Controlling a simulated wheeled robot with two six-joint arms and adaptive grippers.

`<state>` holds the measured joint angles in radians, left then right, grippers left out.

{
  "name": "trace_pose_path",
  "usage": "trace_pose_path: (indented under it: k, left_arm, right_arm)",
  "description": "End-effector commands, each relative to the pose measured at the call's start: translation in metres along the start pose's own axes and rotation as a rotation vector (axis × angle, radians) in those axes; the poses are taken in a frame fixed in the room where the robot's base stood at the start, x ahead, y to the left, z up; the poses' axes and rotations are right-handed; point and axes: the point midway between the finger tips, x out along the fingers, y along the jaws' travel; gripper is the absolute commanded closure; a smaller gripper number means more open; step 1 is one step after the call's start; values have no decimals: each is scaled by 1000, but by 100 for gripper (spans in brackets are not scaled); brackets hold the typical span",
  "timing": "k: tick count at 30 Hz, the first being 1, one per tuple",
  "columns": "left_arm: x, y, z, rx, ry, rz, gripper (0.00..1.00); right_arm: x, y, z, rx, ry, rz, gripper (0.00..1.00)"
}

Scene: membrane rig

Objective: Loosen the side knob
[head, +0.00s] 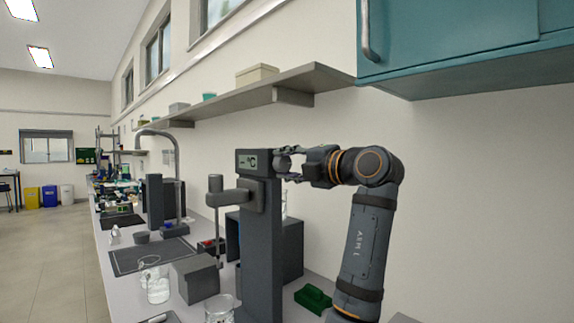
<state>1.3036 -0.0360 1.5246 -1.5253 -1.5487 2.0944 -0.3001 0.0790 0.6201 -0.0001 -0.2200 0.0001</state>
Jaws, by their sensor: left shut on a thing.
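The membrane rig is a dark grey upright column (262,250) with a small display (248,162) reading "°C" near its top. The side knob (282,164) is a small grey round part on the right side of the column's head, partly covered by my fingers. My left gripper (291,162) comes in level from the right and is shut on the side knob. A grey arm with a vertical rod (215,195) juts from the column's left side. My right gripper is out of view.
A glass beaker (157,288) and a grey box (197,279) stand left of the column. Another beaker (219,310) is in front. A green object (313,299) lies to the right. A shelf (285,88) and teal cabinet (460,45) hang above my left arm.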

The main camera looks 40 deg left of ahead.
Motion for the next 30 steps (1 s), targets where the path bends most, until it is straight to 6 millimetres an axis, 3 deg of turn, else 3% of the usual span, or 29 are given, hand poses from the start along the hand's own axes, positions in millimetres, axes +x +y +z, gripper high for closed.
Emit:
trace_pose_path:
  k: [1,6,17,30]
  left_arm:
    - [0,4,0,-4,-4,8,60]
    - [0,3,0,-3,-3,6,38]
    - [-6,1,1,-1,-3,2,38]
    - [-100,1,1,-1,-6,2,38]
  right_arm:
    - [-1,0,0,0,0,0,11]
    - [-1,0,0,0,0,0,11]
    - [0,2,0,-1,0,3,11]
    - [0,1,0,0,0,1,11]
